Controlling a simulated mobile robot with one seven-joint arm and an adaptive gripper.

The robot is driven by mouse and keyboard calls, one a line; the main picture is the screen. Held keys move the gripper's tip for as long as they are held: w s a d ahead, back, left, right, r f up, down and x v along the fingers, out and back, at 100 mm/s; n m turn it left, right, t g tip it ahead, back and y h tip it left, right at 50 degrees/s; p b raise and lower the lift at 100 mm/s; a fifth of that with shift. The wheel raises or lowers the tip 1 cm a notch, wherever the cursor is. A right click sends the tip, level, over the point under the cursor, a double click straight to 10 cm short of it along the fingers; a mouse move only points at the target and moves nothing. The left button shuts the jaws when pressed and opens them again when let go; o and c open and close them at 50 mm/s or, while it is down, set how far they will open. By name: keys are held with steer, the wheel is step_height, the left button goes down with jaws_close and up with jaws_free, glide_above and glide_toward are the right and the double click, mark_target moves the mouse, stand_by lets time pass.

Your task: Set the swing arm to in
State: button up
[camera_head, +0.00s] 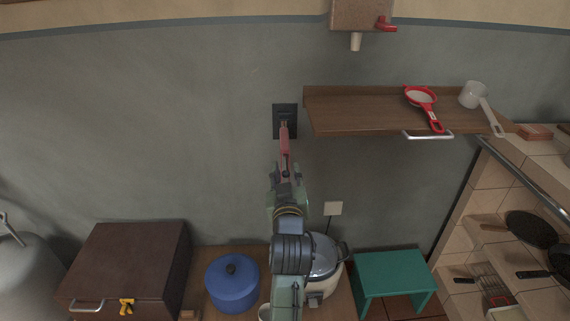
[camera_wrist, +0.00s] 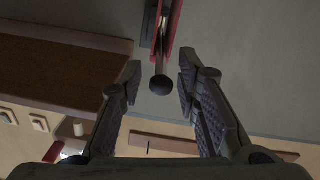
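The swing arm (camera_head: 284,141) is a red bar that juts from a dark plate (camera_head: 284,112) on the grey wall, left of the wooden shelf. In the wrist view the red bar (camera_wrist: 173,30) comes in from the top, and a metal rod beside it ends in a dark round knob (camera_wrist: 160,85). My gripper (camera_head: 286,171) is at the near end of the bar. In the wrist view my gripper (camera_wrist: 160,68) is open, with the knob between its fingers and a visible gap on each side.
The wooden shelf (camera_head: 350,112) holds a red strainer (camera_head: 421,97) and a white dipper (camera_head: 474,95). A box with a red lever (camera_head: 386,24) is above. Below stand a brown case (camera_head: 130,260), a blue pot (camera_head: 232,285), a cooker (camera_head: 325,262) and a green stool (camera_head: 395,272).

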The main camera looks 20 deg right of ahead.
mark_target(286, 163)
steer(key=shift+x, duration=1.7)
steer(key=shift+a, duration=0.1)
jaws_close()
